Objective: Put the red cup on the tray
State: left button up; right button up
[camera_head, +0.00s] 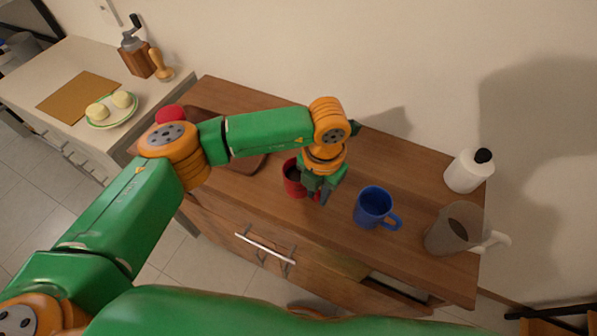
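The red cup (292,180) stands upright on the brown wooden counter, partly hidden behind my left gripper. My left gripper (320,192) points down at the cup's right side. A bit of red shows by its fingers, but I cannot tell whether they are open or shut on the cup. A darker brown board, which looks like the tray (247,165), lies left of the cup and is mostly covered by my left arm. My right gripper is not in view.
A blue mug (374,207) stands right of the gripper. A pitcher (452,229) and a white bottle (468,171) are farther right. A round red thing (170,113) shows behind my arm. A plate (112,110) and a grinder (137,59) stand on the left counter.

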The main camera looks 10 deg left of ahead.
pick_arm(q)
jog(key=shift+w+f, duration=0.2)
jog(key=shift+f, duration=0.2)
jog(key=shift+s+r, duration=0.1)
grip_shut()
dwell(1.0)
